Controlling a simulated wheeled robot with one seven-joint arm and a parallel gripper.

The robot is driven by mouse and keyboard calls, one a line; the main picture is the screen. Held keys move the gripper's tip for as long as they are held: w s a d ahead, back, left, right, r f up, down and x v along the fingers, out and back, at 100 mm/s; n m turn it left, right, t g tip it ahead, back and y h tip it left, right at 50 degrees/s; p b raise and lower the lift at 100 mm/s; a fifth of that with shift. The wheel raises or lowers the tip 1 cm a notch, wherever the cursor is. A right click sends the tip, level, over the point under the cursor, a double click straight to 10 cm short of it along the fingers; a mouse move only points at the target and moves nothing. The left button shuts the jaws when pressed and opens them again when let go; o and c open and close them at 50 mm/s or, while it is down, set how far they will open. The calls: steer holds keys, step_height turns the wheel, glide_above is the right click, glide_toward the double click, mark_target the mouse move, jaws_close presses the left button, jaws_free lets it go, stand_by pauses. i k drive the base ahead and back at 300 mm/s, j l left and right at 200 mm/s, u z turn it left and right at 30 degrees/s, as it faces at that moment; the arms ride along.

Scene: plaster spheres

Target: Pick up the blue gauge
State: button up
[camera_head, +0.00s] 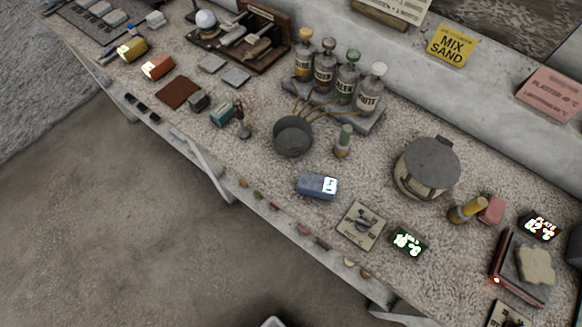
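The blue gauge (311,184) is a small blue-grey box with a lit white display on its right end. It lies on the speckled worktop (265,190) near the front edge, in the middle of the head view. Its surroundings are clear on the near side, and nothing covers it. My gripper is not recognisable in this view. Only a small dark shape with a pale edge shows at the bottom border, too cut off to identify.
A dark round bowl (292,137) and a green-topped vial (343,141) stand behind the gauge. A lidded pot (427,168) stands to the right. A square card (361,226) and a green-lit display (408,241) lie right and nearer. Small pieces line the front edge.

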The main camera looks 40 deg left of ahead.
mark_target(309, 184)
steer(key=u, duration=0.95)
